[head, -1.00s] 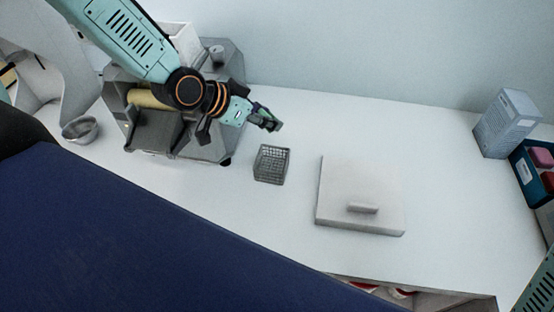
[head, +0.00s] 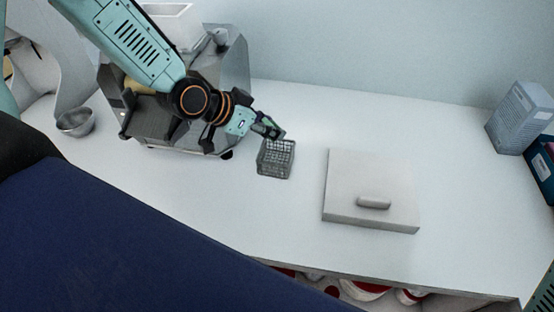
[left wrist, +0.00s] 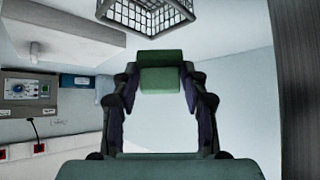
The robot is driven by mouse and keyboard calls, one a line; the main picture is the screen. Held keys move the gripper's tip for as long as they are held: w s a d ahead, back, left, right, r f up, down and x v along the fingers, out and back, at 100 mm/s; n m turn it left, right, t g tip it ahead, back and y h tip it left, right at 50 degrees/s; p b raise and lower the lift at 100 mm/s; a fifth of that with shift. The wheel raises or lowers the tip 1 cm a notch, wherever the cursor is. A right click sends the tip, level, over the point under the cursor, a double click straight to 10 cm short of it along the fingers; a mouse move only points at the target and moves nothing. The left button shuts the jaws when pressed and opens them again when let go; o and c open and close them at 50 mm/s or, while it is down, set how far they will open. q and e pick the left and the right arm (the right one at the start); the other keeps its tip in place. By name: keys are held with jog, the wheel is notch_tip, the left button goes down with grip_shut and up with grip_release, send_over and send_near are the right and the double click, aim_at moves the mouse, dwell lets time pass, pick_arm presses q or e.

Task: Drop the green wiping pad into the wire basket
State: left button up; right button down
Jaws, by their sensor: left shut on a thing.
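The wire basket (head: 275,163) is a small grey mesh box standing on the white counter, and it also shows at the top of the left wrist view (left wrist: 145,14). My left gripper (head: 268,129) is just beyond the basket's far edge in the head view, with its tips overlapping that rim. It is shut on the green wiping pad (left wrist: 160,72), which sits between the two fingertips in the left wrist view. In the head view the pad is mostly hidden by the fingers. I cannot tell the exact height above the basket. My right gripper is out of view.
A flat white slab with a handle (head: 345,170) lies right of the basket. A grey machine (head: 170,130) stands behind my left arm, with a metal bowl (head: 76,122) to its left. A grey perforated box (head: 520,118) stands far right. The counter (head: 430,130) between is clear.

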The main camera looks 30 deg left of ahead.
pick_arm(q)
jog(key=o, duration=0.7)
jog(key=shift+w+a, duration=0.1)
jog(key=o, duration=0.3)
jog(key=shift+a+f, duration=0.1)
jog(key=shift+a, duration=0.05)
jog(key=shift+o, duration=0.9)
jog(key=shift+d, duration=0.2)
